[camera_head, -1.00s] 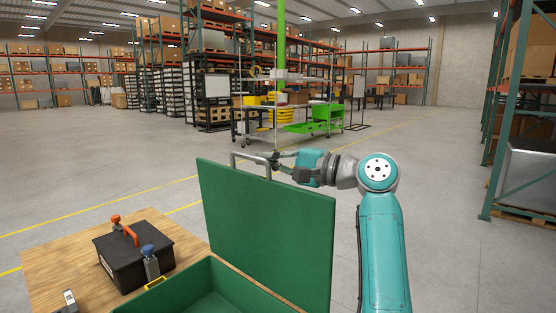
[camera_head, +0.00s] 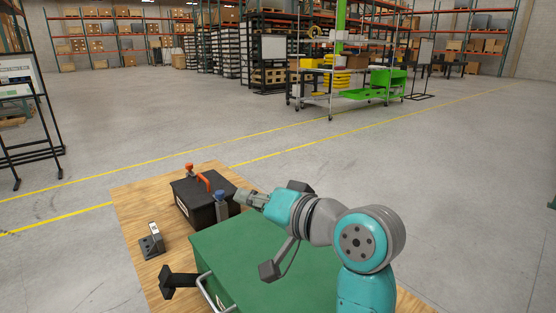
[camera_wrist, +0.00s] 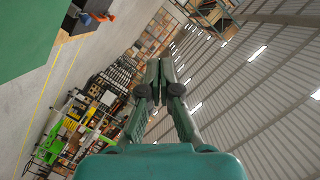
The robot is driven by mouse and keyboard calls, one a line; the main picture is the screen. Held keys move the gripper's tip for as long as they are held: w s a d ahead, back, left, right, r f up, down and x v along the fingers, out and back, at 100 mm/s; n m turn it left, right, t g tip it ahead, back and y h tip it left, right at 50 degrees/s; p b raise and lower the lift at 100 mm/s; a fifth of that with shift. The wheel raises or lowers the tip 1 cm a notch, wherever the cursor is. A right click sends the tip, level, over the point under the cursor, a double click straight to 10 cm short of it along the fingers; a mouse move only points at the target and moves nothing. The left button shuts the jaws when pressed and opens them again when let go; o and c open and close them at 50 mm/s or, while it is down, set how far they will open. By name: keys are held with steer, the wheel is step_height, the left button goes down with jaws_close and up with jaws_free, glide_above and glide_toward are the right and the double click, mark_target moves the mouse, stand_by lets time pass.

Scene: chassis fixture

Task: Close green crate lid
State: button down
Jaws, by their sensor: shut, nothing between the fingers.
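The green crate lid (camera_head: 270,262) lies flat, or nearly so, over the crate at the front of the wooden table. Its grey bar handle (camera_head: 212,295) is on the left edge, clear of my gripper. The lid hides the crate's inside, and I cannot tell if any gap is left under its rim. My gripper (camera_head: 243,197) is above the lid's far side, near the black box, and holds nothing. In the wrist view the fingers (camera_wrist: 160,75) are together and the green surface (camera_wrist: 28,38) is at upper left.
A black box (camera_head: 203,200) with an orange handle stands behind the crate. A small metal fixture (camera_head: 152,242) is on the wooden table (camera_head: 150,205) at left. A black clamp-like part (camera_head: 178,284) is beside the crate's left edge. Open floor lies beyond.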

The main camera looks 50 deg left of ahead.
steer(key=s+f+n, duration=0.2)
steer(key=s+f, duration=0.2)
steer(key=f, duration=0.4)
steer(key=s+f+n+t, duration=0.1)
steer(key=s+f+n, duration=0.2)
steer(key=f, duration=0.5)
steer(key=shift+s+a+f+t+h, duration=0.3)
steer(key=shift+s+a+f+h, duration=0.1)
steer(key=shift+s, duration=0.3)
steer(key=shift+r, duration=0.1)
steer(key=d+r, duration=0.6)
steer(key=d, duration=0.4)
steer(key=shift+w, duration=0.25)
steer(key=shift+r, duration=0.1)
